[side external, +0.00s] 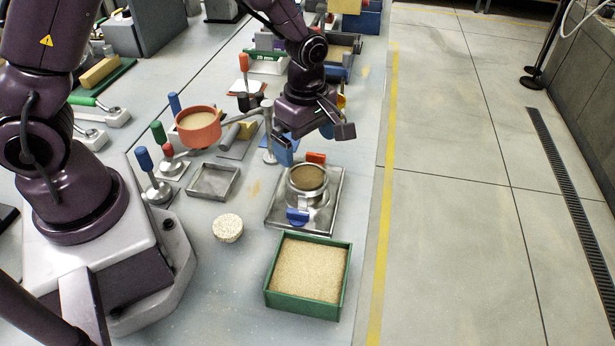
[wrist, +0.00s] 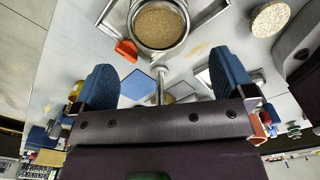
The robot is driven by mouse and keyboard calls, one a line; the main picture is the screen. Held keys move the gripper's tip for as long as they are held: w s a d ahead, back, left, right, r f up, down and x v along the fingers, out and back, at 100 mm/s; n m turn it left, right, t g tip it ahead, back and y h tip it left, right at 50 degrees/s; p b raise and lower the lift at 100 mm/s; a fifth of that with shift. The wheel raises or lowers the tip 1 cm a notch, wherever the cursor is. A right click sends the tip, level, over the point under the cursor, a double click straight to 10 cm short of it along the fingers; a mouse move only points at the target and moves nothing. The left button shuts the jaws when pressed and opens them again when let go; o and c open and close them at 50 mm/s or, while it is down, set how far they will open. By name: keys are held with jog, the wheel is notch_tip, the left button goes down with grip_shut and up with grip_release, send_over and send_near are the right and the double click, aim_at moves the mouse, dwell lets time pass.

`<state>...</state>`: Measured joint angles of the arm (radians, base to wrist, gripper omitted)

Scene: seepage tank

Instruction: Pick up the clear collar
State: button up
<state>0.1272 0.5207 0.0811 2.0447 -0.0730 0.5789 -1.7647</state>
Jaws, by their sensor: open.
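A round clear or silvery collar (side external: 308,199) stands upright around brown, sand-like fill on a grey metal tray (side external: 279,213). An orange clamp piece (side external: 316,157) is at its far side and a blue one (side external: 297,216) at its near side. In the wrist view the collar (wrist: 160,48) shows at the top, cut off by the frame edge, with the orange piece (wrist: 127,50) beside it. My gripper (side external: 314,142) is open and empty, above and beyond the collar and apart from it. Its two blue-padded fingers spread wide in the wrist view (wrist: 163,82).
A green box of sand (side external: 271,299) stands just in front of the tray. A pale round disc (side external: 228,228) and an empty shallow tray (side external: 213,181) lie to the left. A red-orange bowl (side external: 198,128) and several coloured handles stand behind them.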

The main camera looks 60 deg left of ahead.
jog(key=f, duration=0.6)
jog(key=shift+w+d+f, duration=0.1)
jog(key=shift+d+f, duration=0.1)
jog(key=shift+f, duration=0.1)
jog(key=c, duration=1)
